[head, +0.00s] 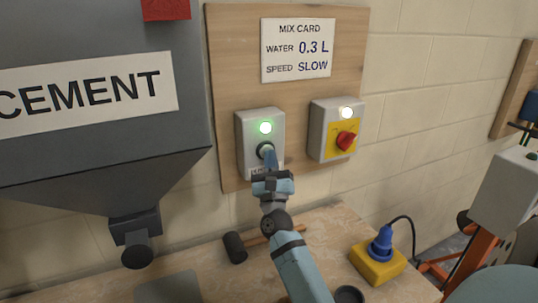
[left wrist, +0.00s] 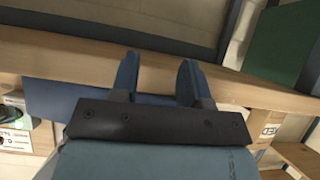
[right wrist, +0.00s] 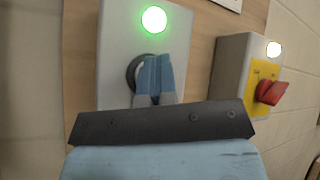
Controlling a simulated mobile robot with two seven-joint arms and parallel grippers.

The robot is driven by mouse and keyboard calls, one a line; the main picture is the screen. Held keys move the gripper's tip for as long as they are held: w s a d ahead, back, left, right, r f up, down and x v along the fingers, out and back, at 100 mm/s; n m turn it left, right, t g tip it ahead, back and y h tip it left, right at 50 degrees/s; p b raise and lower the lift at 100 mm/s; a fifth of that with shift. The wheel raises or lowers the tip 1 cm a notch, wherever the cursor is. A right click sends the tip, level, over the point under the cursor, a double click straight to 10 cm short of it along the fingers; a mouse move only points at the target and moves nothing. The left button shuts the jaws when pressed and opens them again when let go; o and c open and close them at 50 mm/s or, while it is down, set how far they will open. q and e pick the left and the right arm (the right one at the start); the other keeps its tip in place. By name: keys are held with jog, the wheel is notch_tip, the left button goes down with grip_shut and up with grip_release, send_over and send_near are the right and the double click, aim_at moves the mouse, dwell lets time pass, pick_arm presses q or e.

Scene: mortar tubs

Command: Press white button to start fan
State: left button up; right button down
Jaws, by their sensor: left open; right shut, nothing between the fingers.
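A grey switch box (head: 246,135) is fixed to the wooden board on the wall. Its upper lamp (head: 265,128) glows green, also in the right wrist view (right wrist: 154,19). Below the lamp is a round button with a dark ring (right wrist: 133,75), mostly hidden behind my fingers. My right gripper (head: 268,156) is shut and empty, its fingertips at the button; whether they touch it I cannot tell. The fan itself is not recognisable in view. My left gripper (left wrist: 158,75) is open and empty, in front of a wooden edge in the left wrist view.
A second grey box (head: 319,128) with a red knob (head: 346,141) on yellow and a lit white lamp sits to the right. A mix card (head: 297,50) hangs above. A cement hopper (head: 90,130) stands left. A hammer (head: 236,247) and yellow socket block (head: 377,264) lie on the bench.

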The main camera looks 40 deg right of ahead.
jog(key=shift+s+f, duration=0.1)
jog(key=shift+s, duration=0.05)
jog(key=s+a, duration=0.2)
jog(key=s, duration=0.3)
jog(key=shift+s, duration=0.4)
dwell(0.6)
